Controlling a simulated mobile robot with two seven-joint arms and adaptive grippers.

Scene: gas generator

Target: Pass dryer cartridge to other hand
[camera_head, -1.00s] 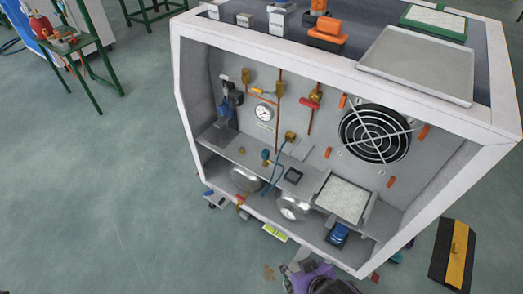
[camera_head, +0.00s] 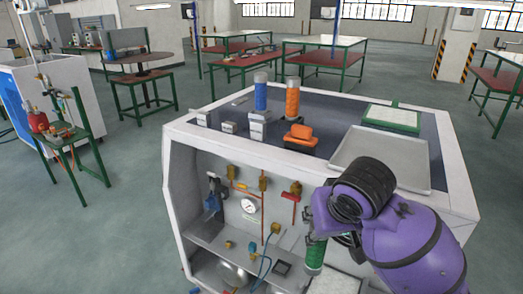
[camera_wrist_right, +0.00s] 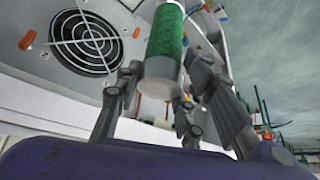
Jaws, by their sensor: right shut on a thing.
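The dryer cartridge, a green cylinder with pale ends (camera_head: 315,256), hangs roughly upright in front of the open cabinet. My right gripper (camera_head: 318,236) is shut on it, with the purple right arm reaching in from the right. In the right wrist view the green cartridge (camera_wrist_right: 166,38) stands between the fingers of my right gripper (camera_wrist_right: 163,76), which hold it near its pale end. Its far end is cut off by the top edge there. My left gripper is in neither view now.
The white cabinet (camera_head: 200,130) has pipes and a gauge (camera_head: 248,206) inside. On its top stand a blue cylinder (camera_head: 261,92), an orange cylinder (camera_head: 292,97), an orange part (camera_head: 299,138) and an empty metal tray (camera_head: 385,158). Open floor lies left of it.

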